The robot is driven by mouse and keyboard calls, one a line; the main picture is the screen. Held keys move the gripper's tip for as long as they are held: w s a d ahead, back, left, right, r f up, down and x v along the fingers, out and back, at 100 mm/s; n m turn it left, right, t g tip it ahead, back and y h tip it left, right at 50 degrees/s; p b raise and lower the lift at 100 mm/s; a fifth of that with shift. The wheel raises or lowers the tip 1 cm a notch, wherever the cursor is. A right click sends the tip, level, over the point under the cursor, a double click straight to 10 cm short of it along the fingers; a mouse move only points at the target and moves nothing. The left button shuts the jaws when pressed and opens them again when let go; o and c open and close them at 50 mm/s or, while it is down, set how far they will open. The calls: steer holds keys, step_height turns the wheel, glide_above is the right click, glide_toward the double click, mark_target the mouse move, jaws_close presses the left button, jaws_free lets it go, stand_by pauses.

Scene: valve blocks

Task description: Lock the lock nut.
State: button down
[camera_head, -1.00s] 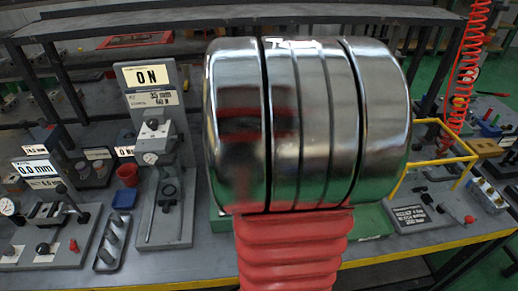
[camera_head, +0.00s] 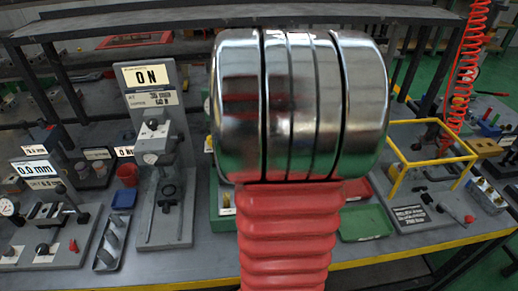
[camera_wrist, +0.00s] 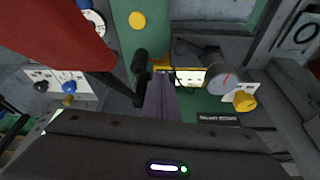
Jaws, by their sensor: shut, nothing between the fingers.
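My gripper (camera_wrist: 155,85) shows in the wrist view as dark fingers at the middle, shut and empty, pointing toward a green block (camera_wrist: 122,45). A black knob or handle shows just beside the fingertips; I cannot tell if they touch. I cannot pick out the lock nut for certain; the fingers may hide it. A round gauge (camera_wrist: 222,82) and a small lit display (camera_wrist: 190,77) are right of the fingertips. In the head view my chrome and red arm covers the middle of the bench, and my gripper is not seen there.
In the wrist view a yellow knob (camera_wrist: 243,101) is at right and a white panel with knobs (camera_wrist: 65,84) at left. In the head view an "0 N" stand (camera_head: 158,150) is left of my arm; a green tray (camera_head: 365,224) and yellow frame (camera_head: 430,158) are right.

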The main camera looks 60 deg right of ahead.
steer(key=w+v, duration=0.1)
steer(key=v, duration=0.8)
steer(key=shift+a+r, duration=0.2)
steer(key=shift+r, duration=0.35)
steer(key=shift+w, duration=0.15)
steer(key=s+a+n+t+y, duration=0.2)
steer(key=a+n, duration=0.9)
steer(key=a, duration=2.7)
steer(key=shift+f+t+y, duration=0.45)
steer(key=shift+t+y, duration=0.25)
steer(key=shift+a, duration=0.1)
